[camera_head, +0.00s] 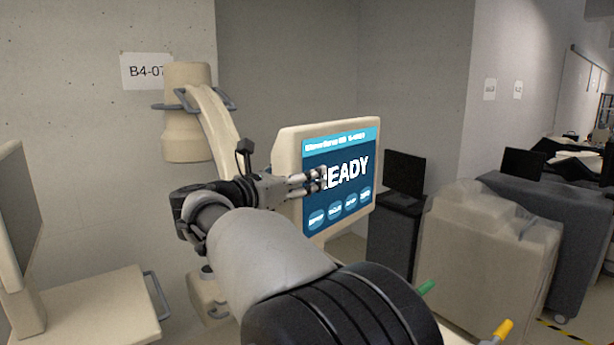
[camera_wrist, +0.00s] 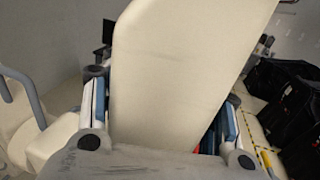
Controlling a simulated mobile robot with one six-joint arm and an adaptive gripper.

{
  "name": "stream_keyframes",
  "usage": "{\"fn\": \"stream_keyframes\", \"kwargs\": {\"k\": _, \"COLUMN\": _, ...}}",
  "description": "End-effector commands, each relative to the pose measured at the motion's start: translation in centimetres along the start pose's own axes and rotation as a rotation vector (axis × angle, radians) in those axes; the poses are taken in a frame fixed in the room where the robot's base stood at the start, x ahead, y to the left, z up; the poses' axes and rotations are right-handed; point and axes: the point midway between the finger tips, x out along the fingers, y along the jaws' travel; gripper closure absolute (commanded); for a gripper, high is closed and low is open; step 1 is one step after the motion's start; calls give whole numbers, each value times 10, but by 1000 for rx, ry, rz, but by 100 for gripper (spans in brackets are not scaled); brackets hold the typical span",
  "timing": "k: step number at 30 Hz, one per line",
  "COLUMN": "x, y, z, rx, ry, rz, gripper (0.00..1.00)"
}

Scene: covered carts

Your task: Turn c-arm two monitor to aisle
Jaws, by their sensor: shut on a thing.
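The monitor (camera_head: 287,151) of a C-arm has a cream housing. Its lit blue screen (camera_head: 340,178) reads "READY" above a row of round buttons and faces right and toward the head camera. My gripper (camera_head: 312,181) is at the monitor's left edge in the head view, with a finger in front of the screen, covering the start of the word. In the wrist view the cream housing (camera_wrist: 165,85) stands between the two fingers of my gripper (camera_wrist: 160,112), which is shut on it. My arm hides the monitor's lower mount.
A cream C-arm (camera_head: 218,125) stands behind my arm below a "B4-07" wall sign (camera_head: 146,71). Another cream monitor (camera_head: 18,215) and cart (camera_head: 95,305) are at left. A dark screen (camera_head: 404,175) and plastic-covered carts (camera_head: 485,255) crowd the right. Yellow-black floor tape (camera_head: 570,333) shows at lower right.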

Motion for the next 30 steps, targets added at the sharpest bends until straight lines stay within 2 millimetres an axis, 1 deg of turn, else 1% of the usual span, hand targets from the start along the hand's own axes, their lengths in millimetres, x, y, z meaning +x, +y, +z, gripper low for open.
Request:
{"fn": "stream_keyframes", "kwargs": {"k": 1, "x": -6, "y": 10, "z": 7, "rx": 7, "ry": -11, "rz": 34, "gripper": 87}}
{"fn": "stream_keyframes", "kwargs": {"k": 24, "x": -6, "y": 9, "z": 8, "rx": 10, "ry": -11, "rz": 34, "gripper": 86}}
{"fn": "stream_keyframes", "kwargs": {"k": 25, "x": -6, "y": 9, "z": 8, "rx": 10, "ry": -11, "rz": 34, "gripper": 42}}
{"fn": "stream_keyframes", "kwargs": {"k": 30, "x": -5, "y": 9, "z": 6, "rx": 6, "ry": -10, "rz": 33, "gripper": 31}}
